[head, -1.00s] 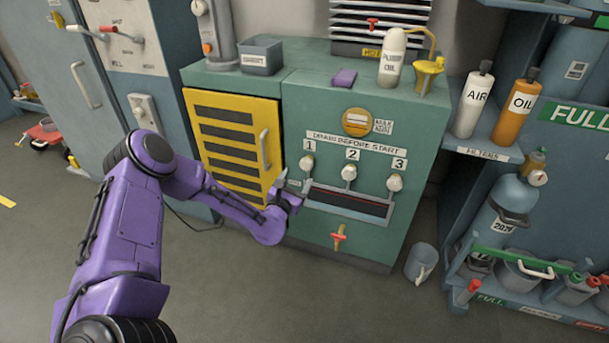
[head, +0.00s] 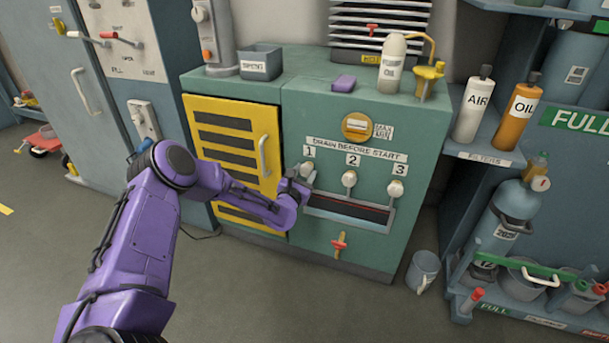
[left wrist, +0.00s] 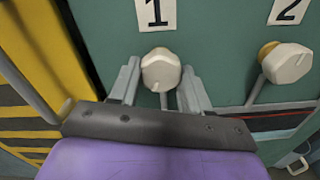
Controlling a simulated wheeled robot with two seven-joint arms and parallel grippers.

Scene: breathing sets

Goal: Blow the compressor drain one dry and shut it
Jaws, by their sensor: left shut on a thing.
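Drain one is a white knob (head: 307,170) under the label 1 on the green compressor cabinet (head: 330,235). My left gripper (head: 302,177) is at this knob, its fingers on either side of it and shut on it. In the left wrist view the knob (left wrist: 161,70) sits between the two fingers, just below the label 1. Drain knob two (head: 349,179) and drain knob three (head: 395,188) stand to the right, untouched. A dark slot (head: 348,212) runs below the knobs. My right gripper is not in view.
A yellow louvred door (head: 228,110) with a handle is left of the knobs. A red-handled valve (head: 339,243) is low on the cabinet front. A grey mug (head: 422,270) stands on the floor at right. Shelves with AIR and OIL bottles (head: 473,106) stand further right.

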